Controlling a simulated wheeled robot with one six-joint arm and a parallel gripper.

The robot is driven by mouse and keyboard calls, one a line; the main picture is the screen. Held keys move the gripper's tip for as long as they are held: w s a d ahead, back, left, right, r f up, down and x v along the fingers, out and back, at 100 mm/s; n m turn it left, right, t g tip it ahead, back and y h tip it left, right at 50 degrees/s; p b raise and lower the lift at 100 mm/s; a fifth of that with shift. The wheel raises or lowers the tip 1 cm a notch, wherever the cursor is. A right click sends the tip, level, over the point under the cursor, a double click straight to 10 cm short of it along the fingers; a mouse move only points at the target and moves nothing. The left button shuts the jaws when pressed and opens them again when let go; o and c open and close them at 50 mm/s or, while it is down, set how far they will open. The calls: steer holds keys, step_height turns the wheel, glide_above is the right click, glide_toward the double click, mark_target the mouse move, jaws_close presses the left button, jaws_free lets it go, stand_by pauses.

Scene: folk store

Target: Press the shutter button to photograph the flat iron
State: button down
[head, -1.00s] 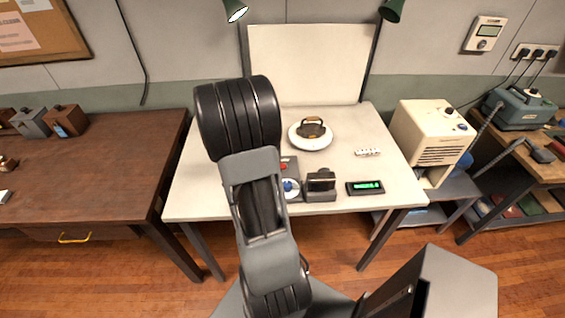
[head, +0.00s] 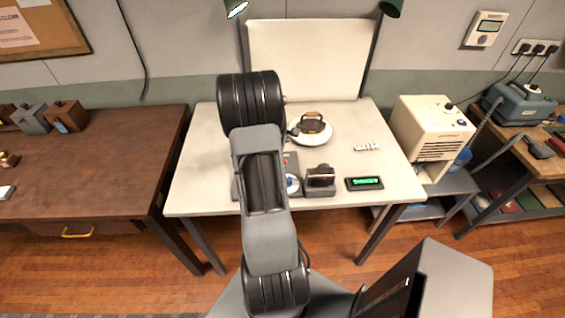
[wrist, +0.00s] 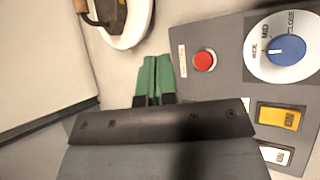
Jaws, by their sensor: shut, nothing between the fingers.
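The flat iron (head: 313,122), dark with a brown handle, sits on a round white stand (head: 311,138) on the pale table; part of both shows at the wrist view's top left (wrist: 105,12). A grey control panel (wrist: 226,88) carries a red button (wrist: 204,60), a blue dial (wrist: 287,50) marked WIDE, MID and CLOSE, a yellow switch (wrist: 279,117) and a white switch (wrist: 275,155). My gripper (wrist: 155,62), with green fingertips, is shut and empty, left of the red button and apart from it in the picture. In the head view my arm hides the gripper and part of the panel.
A dark camera-like device (head: 320,178) stands right of the panel, beside a green-lit display (head: 365,183). A small white block row (head: 367,147) lies behind the display. A white backdrop (head: 310,60) rises at the table's back. A cream machine (head: 432,128) stands at right.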

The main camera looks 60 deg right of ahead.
step_height(320, 180, down, 8)
steer(key=b, duration=0.5)
steer(key=shift+r, duration=0.2)
steer(key=shift+f+b, duration=0.4)
steer(key=shift+b, duration=0.15)
steer(key=shift+f+b, duration=0.85)
steer(key=shift+b, duration=0.35)
stand_by(1.8)
steer(key=shift+r, duration=0.1)
stand_by(0.4)
steer(key=shift+r+p, duration=0.55)
steer(key=shift+r, duration=0.2)
steer(key=shift+r, duration=0.15)
steer(key=shift+r+p, duration=1.7)
steer(key=shift+r, duration=0.65)
